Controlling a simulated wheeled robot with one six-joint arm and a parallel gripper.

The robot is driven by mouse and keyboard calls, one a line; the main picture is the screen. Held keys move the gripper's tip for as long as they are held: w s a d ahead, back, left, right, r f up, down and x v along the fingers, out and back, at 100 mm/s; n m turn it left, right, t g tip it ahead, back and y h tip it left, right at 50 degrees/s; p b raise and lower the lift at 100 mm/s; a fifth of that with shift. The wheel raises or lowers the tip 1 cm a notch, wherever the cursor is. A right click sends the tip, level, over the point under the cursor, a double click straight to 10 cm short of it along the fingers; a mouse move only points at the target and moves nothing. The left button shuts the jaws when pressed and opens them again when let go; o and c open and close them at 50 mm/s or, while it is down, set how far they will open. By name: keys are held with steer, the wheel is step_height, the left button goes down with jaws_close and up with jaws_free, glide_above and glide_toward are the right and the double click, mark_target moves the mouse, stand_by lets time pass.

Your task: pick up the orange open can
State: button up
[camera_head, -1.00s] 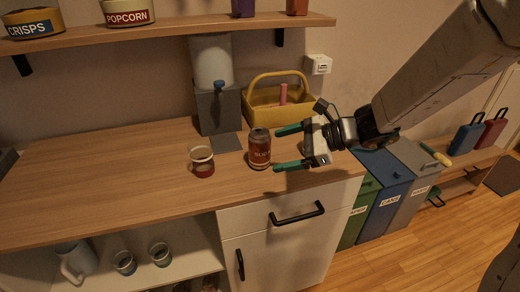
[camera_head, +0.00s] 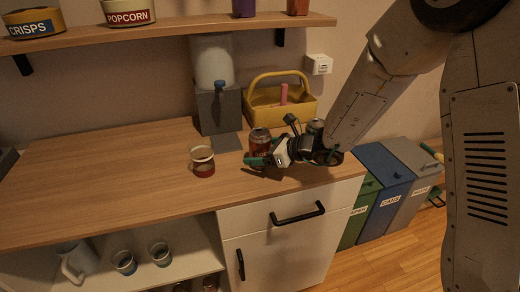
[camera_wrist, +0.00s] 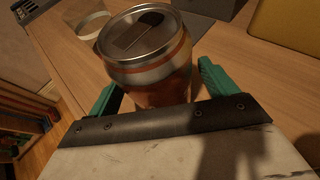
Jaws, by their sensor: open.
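The orange open can (camera_head: 260,141) stands upright on the wooden counter, its label reddish-orange and its lid silver. In the wrist view the can (camera_wrist: 150,60) shows a dark opening in its lid. My gripper (camera_head: 262,158) is low over the counter at the can, coming from the right. In the wrist view my gripper (camera_wrist: 160,92) is open, with a green finger on each side of the can's lower part. I cannot tell whether either finger touches it. The can's base is hidden by the gripper.
A glass with dark red drink (camera_head: 202,162) stands left of the can. A grey dispenser (camera_head: 217,108) and a yellow basket (camera_head: 290,110) stand behind. The counter's front edge is close to the gripper. The counter's left part is clear.

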steer(key=shift+w+a, duration=0.1)
steer(key=c, duration=1.1)
steer(key=shift+r, duration=0.1)
steer(key=shift+c, duration=0.2)
